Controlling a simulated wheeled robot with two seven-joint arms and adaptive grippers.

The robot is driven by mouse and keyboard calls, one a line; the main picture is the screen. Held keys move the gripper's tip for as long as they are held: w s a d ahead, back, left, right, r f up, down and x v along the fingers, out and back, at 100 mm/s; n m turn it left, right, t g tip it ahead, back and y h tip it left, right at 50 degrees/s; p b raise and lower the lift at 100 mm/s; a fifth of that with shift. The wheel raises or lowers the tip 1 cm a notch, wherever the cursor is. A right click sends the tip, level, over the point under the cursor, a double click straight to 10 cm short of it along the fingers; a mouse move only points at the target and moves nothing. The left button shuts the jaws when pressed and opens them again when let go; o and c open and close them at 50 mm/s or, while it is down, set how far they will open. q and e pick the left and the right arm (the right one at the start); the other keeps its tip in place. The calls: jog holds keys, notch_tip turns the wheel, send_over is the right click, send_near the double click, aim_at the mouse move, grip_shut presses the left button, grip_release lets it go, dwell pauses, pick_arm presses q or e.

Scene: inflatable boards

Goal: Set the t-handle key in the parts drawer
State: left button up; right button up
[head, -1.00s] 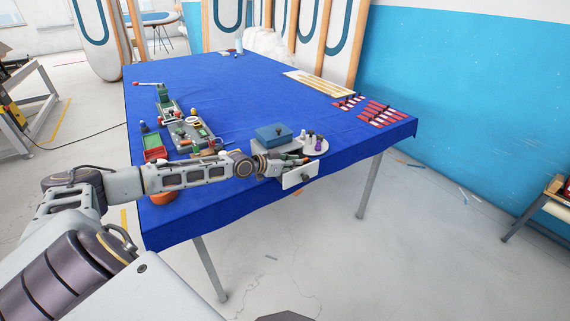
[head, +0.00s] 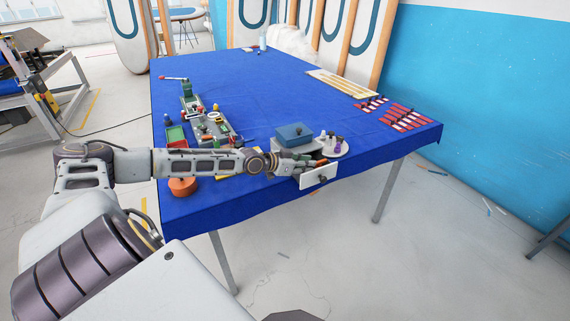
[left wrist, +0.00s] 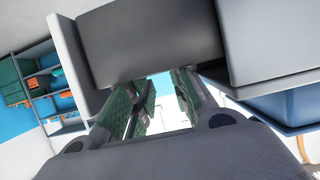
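The parts drawer (head: 319,177) has a white front with a dark knob and stands pulled out from a grey unit at the table's front edge. My left gripper (head: 299,165) reaches in from the left, close beside the drawer front. In the left wrist view its green-padded fingers (left wrist: 162,100) stand apart, with no held thing visible between them. Grey panels (left wrist: 150,40) fill the upper part of that view, very near the fingers. I cannot make out the t-handle key. The drawer's inside is largely hidden. My right gripper is not in view.
A blue box (head: 294,134) sits on the grey unit, beside a round tray (head: 340,153) with small bottles. The table's middle is clear.

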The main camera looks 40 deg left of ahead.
pick_arm(q)
jog(key=shift+s+a, duration=0.3)
jog(key=shift+s, duration=0.1)
jog(key=shift+a+r+b, duration=0.1)
jog(key=shift+r+b, duration=0.05)
jog(key=shift+b, duration=0.45)
jog(key=shift+r+b, duration=0.1)
jog(key=shift+b, duration=0.4)
jog(key=shift+s+a+r, duration=0.1)
jog(key=shift+s+a, duration=0.05)
jog(key=shift+s, duration=0.05)
jog(key=v, duration=0.7)
jog(key=shift+s+r, duration=0.2)
jog(key=shift+s, duration=0.15)
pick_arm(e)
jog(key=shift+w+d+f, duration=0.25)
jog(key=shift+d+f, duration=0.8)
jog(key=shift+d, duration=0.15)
